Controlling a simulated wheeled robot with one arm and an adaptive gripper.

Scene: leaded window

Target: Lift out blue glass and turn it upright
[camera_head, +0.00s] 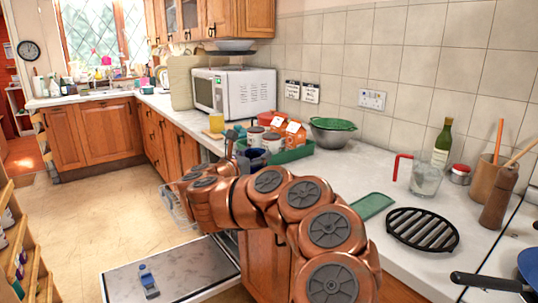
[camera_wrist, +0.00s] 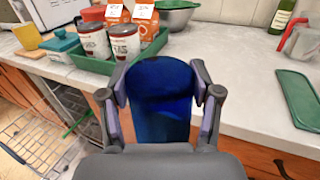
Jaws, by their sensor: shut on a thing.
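The blue glass (camera_wrist: 160,100) is between the two fingers of my gripper (camera_wrist: 160,85) in the wrist view. The fingers press on it from both sides, and it stands about vertical in that picture. I cannot tell whether its mouth or its base is at the top. In the head view the blue glass (camera_head: 254,158) is a small dark blue shape by my gripper (camera_head: 250,152), partly hidden by my arm. It is held in front of the counter edge, near the green tray (camera_head: 290,154). A dishwasher rack (camera_head: 180,206) shows beside my arm.
The green tray holds cups and cartons. A colander (camera_head: 333,127), glass jug (camera_head: 426,178), green board (camera_head: 373,206) and black grill (camera_head: 421,230) stand on the counter, with bare worktop between.

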